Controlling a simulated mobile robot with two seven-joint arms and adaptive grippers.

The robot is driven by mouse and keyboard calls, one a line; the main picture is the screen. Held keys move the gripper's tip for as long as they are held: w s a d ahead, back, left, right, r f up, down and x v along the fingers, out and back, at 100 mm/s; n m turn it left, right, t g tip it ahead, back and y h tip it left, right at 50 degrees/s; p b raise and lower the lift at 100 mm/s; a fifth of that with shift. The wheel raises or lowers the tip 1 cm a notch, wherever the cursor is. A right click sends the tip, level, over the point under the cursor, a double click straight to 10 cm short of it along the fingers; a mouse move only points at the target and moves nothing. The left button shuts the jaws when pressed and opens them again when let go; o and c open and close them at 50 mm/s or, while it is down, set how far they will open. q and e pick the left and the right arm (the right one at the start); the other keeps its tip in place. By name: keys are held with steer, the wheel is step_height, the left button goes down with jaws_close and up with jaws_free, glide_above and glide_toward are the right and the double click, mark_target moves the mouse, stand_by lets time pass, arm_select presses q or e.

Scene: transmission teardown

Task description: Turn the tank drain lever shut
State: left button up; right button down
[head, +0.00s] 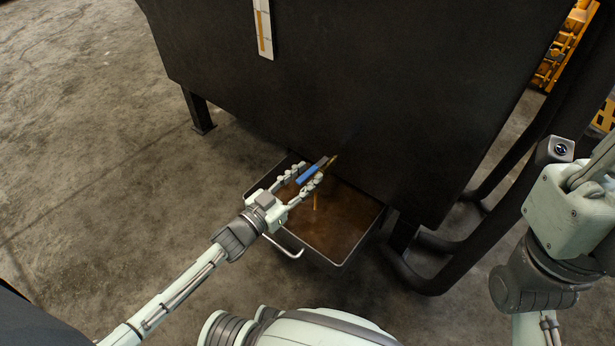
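The tank (370,80) is a large dark body filling the upper middle of the head view. The drain lever (309,173) has a blue handle and sits low on the tank's front, by a brass-coloured valve (332,161). A thin orange-brown stream (316,201) falls below it. My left gripper (313,172) reaches in from the lower left. Its fingers are spread, one on each side of the blue handle, with a gap between them. Whether a finger touches the handle cannot be told. My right arm shows at the right edge; its gripper is out of the picture.
A drain tray (340,252) with brown liquid and a metal handle (284,247) lies under the valve. A tank leg (198,112) stands at left, and dark tubular framing (437,278) at right. Concrete floor at left is clear. Yellow equipment (565,45) is at upper right.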

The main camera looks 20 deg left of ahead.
arm_select(q)
steer(key=shift+w+d, duration=0.15)
steer(key=shift+w, duration=0.15)
jaws_close()
stand_by(0.3)
